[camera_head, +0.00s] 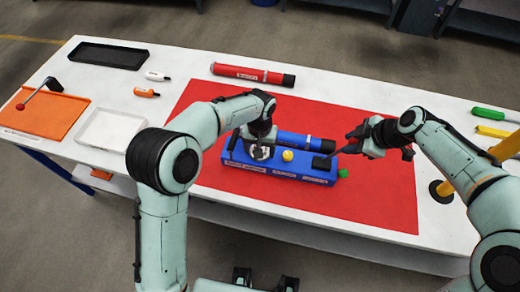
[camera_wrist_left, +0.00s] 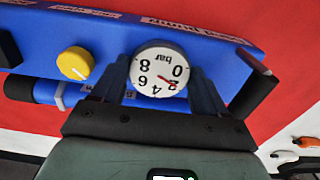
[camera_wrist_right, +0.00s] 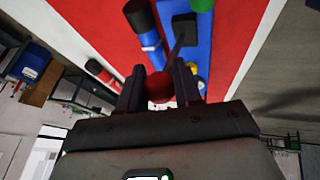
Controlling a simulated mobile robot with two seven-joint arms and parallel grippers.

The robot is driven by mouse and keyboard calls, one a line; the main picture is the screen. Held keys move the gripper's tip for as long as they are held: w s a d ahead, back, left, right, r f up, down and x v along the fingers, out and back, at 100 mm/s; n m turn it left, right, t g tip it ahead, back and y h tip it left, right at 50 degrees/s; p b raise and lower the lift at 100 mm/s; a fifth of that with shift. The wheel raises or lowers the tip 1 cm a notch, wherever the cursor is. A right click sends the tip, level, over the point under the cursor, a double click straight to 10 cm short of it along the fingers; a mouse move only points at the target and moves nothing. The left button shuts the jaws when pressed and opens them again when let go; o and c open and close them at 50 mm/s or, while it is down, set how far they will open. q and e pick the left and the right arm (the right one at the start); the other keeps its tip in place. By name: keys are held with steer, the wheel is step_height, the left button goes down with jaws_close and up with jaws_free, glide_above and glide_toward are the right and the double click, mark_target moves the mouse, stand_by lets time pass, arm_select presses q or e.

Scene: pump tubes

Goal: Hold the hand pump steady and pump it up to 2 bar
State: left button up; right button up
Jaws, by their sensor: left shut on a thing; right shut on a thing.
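The blue hand pump (camera_head: 270,168) lies on a red mat (camera_head: 385,195). It has a yellow knob (camera_head: 287,155), a green knob (camera_head: 343,173) at its right end and a black lever. My left gripper (camera_head: 262,148) is shut on the white gauge (camera_wrist_left: 160,68), one finger on each side. The gauge appears upside down in the left wrist view, and its red needle points at about 2. My right gripper (camera_head: 360,138) is shut on the lever's red ball (camera_wrist_right: 159,87). The black lever (camera_wrist_right: 178,45) slopes up from the pump to it.
A blue cylinder (camera_head: 306,142) lies along the pump's far side. A red cylinder (camera_head: 252,75), a black tray (camera_head: 108,55), a white tray (camera_head: 109,126), an orange board (camera_head: 45,112) and two small bottles (camera_head: 146,92) lie around. Green (camera_head: 490,113) and yellow (camera_head: 491,132) tools lie right.

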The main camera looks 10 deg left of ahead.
steer(key=shift+a, duration=0.1)
steer(key=shift+a+r+h, duration=0.3)
steer(key=shift+a+h, duration=0.4)
steer(key=shift+a, duration=0.05)
steer(key=shift+a+r, duration=0.1)
steer(key=shift+w, duration=0.1)
steer(key=shift+a+r+h, duration=0.3)
steer(key=shift+a+h, duration=0.6)
steer(key=shift+w, duration=0.1)
steer(key=shift+a+r+n+h, duration=0.1)
steer(key=shift+a+n+h, duration=0.2)
steer(key=shift+a+h, duration=0.5)
arm_select(q)
steer(key=shift+s+f, duration=0.1)
arm_select(e)
steer(key=shift+a, duration=0.1)
